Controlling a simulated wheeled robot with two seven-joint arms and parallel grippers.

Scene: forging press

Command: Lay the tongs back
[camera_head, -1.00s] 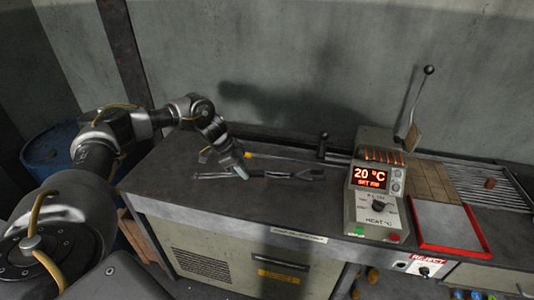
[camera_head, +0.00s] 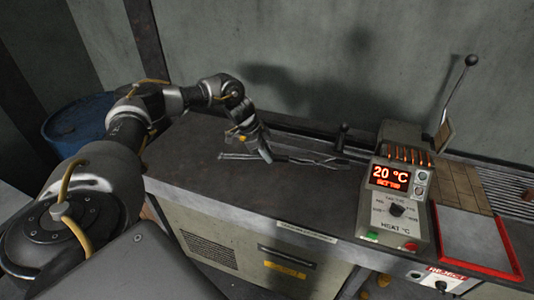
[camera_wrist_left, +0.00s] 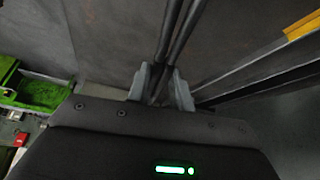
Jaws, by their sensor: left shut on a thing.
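The dark long-handled tongs (camera_head: 308,161) extend left to right over the left part of the grey bench (camera_head: 200,185). My left gripper (camera_head: 267,159) points down and is shut on the tongs' handles. In the left wrist view, the two dark handles (camera_wrist_left: 172,35) run between the grey fingertips of the gripper (camera_wrist_left: 163,84). Whether the tongs touch the bench or hang just above it I cannot tell. My right gripper is out of view.
A heat control box (camera_head: 403,215) reading 20 °C stands right of the tongs. A red-rimmed tray (camera_head: 513,262) and a lever (camera_head: 459,90) are farther right. A rail (camera_head: 300,132) runs behind the tongs. A green tray (camera_wrist_left: 40,92) shows in the left wrist view.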

